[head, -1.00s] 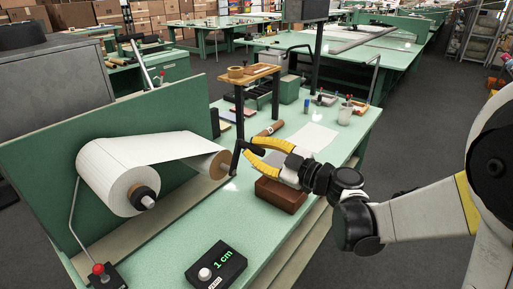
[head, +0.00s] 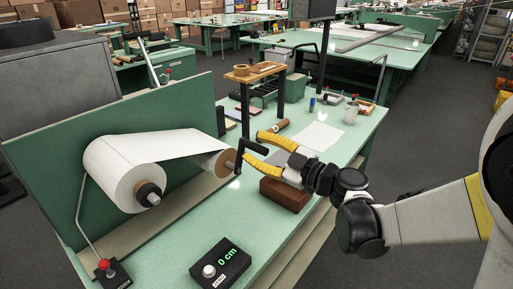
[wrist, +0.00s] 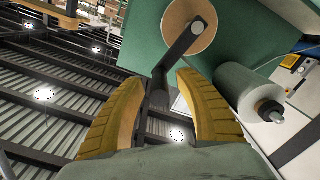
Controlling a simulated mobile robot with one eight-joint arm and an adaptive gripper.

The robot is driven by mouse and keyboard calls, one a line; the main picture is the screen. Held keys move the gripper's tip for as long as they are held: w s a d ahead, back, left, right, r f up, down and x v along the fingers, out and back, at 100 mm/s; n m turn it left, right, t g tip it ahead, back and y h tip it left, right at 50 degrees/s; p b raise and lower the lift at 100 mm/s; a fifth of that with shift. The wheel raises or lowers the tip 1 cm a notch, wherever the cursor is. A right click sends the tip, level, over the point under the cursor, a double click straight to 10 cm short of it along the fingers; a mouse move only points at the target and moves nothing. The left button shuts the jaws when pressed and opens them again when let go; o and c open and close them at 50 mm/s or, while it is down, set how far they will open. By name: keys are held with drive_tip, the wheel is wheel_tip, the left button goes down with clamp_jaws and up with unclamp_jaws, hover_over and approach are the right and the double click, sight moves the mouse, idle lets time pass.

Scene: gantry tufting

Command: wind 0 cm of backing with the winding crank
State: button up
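The winding crank (head: 239,158) is black and sits on the end of the cardboard take-up core (head: 222,163); its arm points up, with the grip sticking out toward my gripper. My gripper (head: 253,147) has two yellow fingers, spread around the crank's grip. In the wrist view the crank's grip (wrist: 160,88) lies between the fingers with a gap on each side. White backing (head: 170,146) runs from the large supply roll (head: 112,178) to the core. The black counter box (head: 220,263) reads "0 cm".
A red-knobbed lever (head: 104,266) stands at the front left. A brown block (head: 285,194) lies below my gripper on the green table (head: 205,225). A wooden stand (head: 255,72), paper sheet (head: 316,136) and cup (head: 350,114) are behind. A green panel (head: 60,160) backs the rolls.

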drive_tip(key=shift+d, duration=0.1)
drive_tip(key=v, duration=1.2)
drive_tip(key=shift+s, duration=0.1)
